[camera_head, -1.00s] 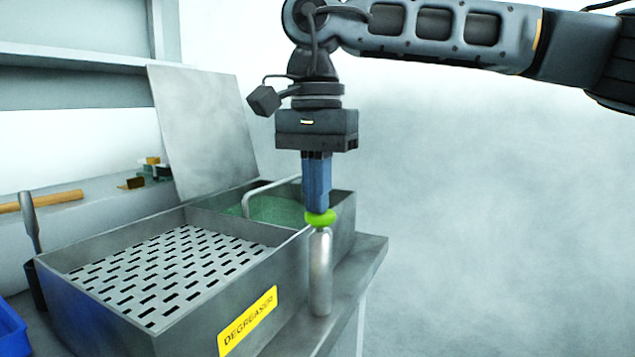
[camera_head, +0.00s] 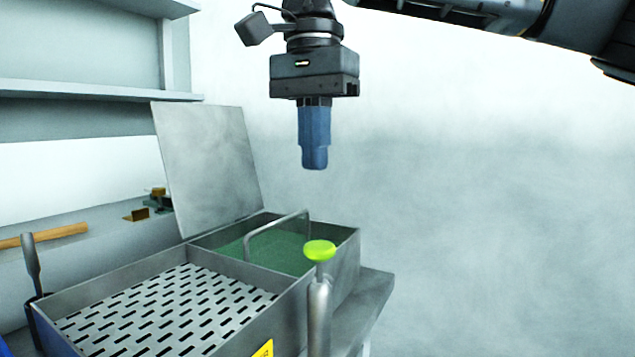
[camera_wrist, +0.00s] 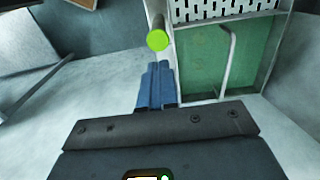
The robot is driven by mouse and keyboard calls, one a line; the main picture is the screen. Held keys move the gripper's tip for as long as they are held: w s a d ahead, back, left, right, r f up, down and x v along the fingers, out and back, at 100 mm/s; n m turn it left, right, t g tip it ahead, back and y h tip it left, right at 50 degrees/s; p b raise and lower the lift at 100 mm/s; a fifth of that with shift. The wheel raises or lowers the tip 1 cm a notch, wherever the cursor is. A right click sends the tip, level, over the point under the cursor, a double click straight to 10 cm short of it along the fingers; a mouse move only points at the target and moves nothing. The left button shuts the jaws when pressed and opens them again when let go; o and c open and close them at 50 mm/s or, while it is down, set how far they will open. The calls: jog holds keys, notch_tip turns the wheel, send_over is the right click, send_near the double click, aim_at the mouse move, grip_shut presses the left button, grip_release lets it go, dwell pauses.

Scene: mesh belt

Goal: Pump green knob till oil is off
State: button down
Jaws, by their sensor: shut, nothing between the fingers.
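The green knob (camera_head: 320,250) tops a short stem on a grey metal cylinder (camera_head: 319,315) at the near right corner of the degreaser tank. It stands raised, with a bit of stem showing under it. My gripper (camera_head: 314,166) is shut and empty, its blue fingers pointing down, well above the knob and apart from it. In the wrist view the knob (camera_wrist: 158,40) lies just beyond the fingertips (camera_wrist: 158,66). Any oil or part being cleaned is not discernible.
The tank has a slotted tray (camera_head: 170,310) and a green-bottomed compartment (camera_head: 270,248) with a bent metal handle (camera_head: 277,232) over it. An open lid (camera_head: 207,170) leans behind. A wooden-handled tool (camera_head: 45,235) lies at left. The right side is free.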

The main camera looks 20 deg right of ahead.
notch_tip(320, 180, up, 2)
dwell(2.0)
